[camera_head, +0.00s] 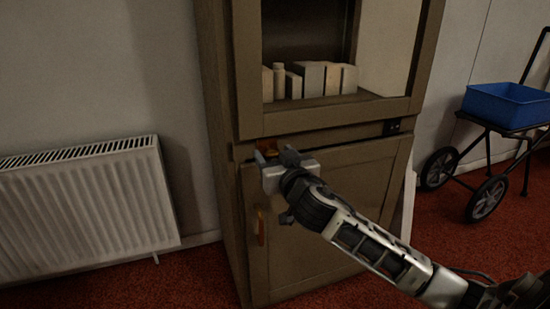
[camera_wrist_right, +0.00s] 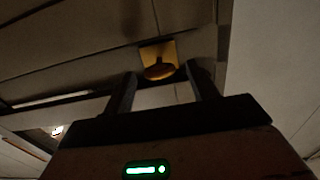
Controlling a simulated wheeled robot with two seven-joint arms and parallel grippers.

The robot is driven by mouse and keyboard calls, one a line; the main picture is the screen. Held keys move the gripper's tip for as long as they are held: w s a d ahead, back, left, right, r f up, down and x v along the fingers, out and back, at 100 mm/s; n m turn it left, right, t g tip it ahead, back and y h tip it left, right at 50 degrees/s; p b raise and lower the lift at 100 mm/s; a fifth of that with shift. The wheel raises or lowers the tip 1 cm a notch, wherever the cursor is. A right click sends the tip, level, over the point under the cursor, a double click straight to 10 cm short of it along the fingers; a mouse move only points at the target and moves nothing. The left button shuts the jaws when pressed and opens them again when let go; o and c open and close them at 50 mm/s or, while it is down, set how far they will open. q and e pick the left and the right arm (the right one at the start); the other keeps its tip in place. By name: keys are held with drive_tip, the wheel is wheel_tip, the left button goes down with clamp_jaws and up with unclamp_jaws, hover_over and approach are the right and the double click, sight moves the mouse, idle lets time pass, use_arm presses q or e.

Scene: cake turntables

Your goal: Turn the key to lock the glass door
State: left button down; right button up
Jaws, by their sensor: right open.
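The glass door (camera_head: 325,116) is the framed upper door of a brown cabinet; I cannot tell if it is fully closed. An orange-yellow key piece (camera_head: 264,162) sits at the left, just below the door's lower edge, mostly hidden by my right gripper (camera_head: 273,155). In the right wrist view the key (camera_wrist_right: 159,71) shows as a rounded knob on a square yellow plate, ahead of and between the fingertips. My right gripper (camera_wrist_right: 161,80) is open there, with a finger on either side and no clear contact. My left gripper is out of view.
The lower cabinet door (camera_head: 330,215) has an orange handle (camera_head: 261,227) at its left. Several pale books and boxes (camera_head: 310,79) stand behind the glass. A white radiator (camera_head: 90,205) is at the left, and a trolley with a blue crate (camera_head: 505,105) at the right.

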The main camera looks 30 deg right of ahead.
drive_tip(key=shift+w, duration=0.15)
drive_tip(key=shift+c, duration=0.4)
drive_tip(key=c, duration=0.9)
